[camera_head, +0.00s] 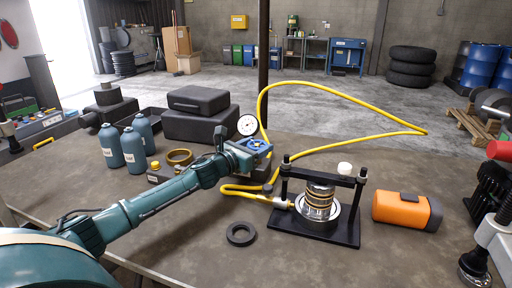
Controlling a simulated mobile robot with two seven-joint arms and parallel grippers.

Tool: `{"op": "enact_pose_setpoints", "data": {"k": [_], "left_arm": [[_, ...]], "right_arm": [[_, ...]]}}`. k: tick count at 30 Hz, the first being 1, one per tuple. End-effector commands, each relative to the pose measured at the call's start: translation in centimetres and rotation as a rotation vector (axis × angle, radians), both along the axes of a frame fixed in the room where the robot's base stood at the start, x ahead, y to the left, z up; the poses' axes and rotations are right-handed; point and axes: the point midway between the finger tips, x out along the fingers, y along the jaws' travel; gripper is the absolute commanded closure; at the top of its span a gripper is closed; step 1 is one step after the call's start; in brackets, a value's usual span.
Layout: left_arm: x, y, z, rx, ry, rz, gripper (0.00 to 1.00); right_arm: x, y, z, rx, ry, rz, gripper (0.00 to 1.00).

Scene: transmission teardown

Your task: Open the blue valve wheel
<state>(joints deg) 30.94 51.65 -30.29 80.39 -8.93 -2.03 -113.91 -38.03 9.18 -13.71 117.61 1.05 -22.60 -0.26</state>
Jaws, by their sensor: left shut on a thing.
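The blue valve wheel (256,144) sits on a fitting below a round white dial gauge (248,125), at the middle of the table. My left gripper (248,149) reaches in from the left and is shut on the blue valve wheel; its fingertips are small and partly hidden against the wheel. A yellow hose (345,88) loops from near the valve across the table's back and to the press. My right gripper is not in view.
A black press frame (318,232) holding a stack of metal rings stands right of the valve. An orange canister (406,210) lies farther right. Blue-grey bottles (133,148), dark cases (200,124) and a brass ring (180,157) are at left. A black ring (240,234) lies in front.

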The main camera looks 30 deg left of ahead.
Motion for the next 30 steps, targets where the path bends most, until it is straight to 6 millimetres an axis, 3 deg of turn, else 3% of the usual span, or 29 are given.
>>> {"op": "enact_pose_setpoints", "data": {"k": [15, 30], "left_arm": [[0.0, -0.5, 0.2, -0.003, 0.0, 0.385, 0.65], [0.1, -0.6, 0.1, -0.002, 0.001, 0.703, 0.65]], "right_arm": [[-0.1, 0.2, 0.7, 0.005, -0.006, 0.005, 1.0], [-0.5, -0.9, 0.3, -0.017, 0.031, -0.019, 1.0]]}}
